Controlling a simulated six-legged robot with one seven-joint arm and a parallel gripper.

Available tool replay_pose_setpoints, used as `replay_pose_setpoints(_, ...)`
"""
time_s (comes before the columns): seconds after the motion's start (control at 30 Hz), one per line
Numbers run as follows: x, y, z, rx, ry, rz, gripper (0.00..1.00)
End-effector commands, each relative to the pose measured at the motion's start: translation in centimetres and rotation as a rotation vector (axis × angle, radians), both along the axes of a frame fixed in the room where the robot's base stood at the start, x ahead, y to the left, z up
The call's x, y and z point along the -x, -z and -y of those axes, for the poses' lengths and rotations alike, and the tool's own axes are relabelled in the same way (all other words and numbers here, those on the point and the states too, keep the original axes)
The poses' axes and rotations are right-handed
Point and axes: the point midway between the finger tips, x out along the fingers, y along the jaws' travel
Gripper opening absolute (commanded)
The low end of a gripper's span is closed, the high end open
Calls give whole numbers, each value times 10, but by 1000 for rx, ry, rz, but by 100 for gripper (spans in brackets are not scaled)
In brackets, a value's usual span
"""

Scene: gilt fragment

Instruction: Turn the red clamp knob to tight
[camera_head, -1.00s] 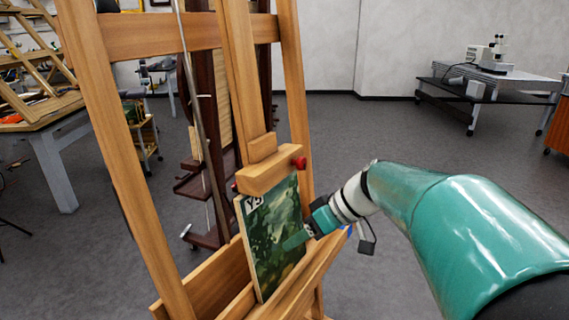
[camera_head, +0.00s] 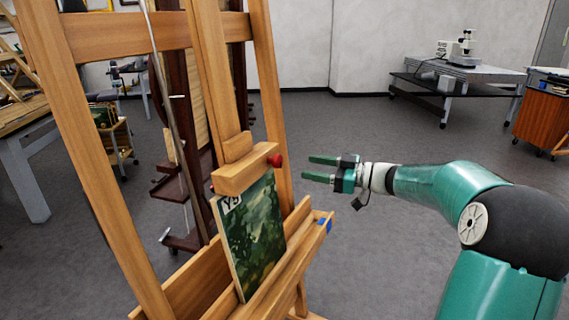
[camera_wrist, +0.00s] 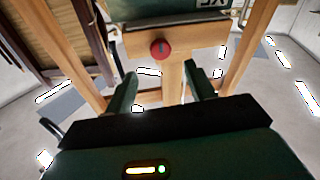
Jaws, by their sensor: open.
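The red clamp knob (camera_head: 275,161) sits on the right end of the easel's wooden top clamp block (camera_head: 240,178). The block rests over the top edge of a green painting (camera_head: 250,232) standing on the easel ledge. My gripper (camera_head: 306,169) is open and empty, to the right of the knob and apart from it, with its fingers pointing left toward it. In the wrist view the knob (camera_wrist: 160,49) shows face-on, beyond and between my two green fingertips (camera_wrist: 163,82). I cannot read any tight mark on the knob.
The wooden easel (camera_head: 96,160) fills the left half, with its ledge (camera_head: 290,255) below my gripper. A darker easel (camera_head: 197,120) stands behind it. A bench with a microscope (camera_head: 455,78) is far off at the back right. The floor right of the easel is clear.

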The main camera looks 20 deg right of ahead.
Motion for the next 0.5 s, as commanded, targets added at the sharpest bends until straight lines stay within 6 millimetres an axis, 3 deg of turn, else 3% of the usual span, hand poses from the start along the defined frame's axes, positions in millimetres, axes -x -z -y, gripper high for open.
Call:
replay_pose_setpoints(0.3,-37,0,-50,0,-3,-1,55)
replay_pose_setpoints(0.5,-50,0,-67,0,-2,-2,55)
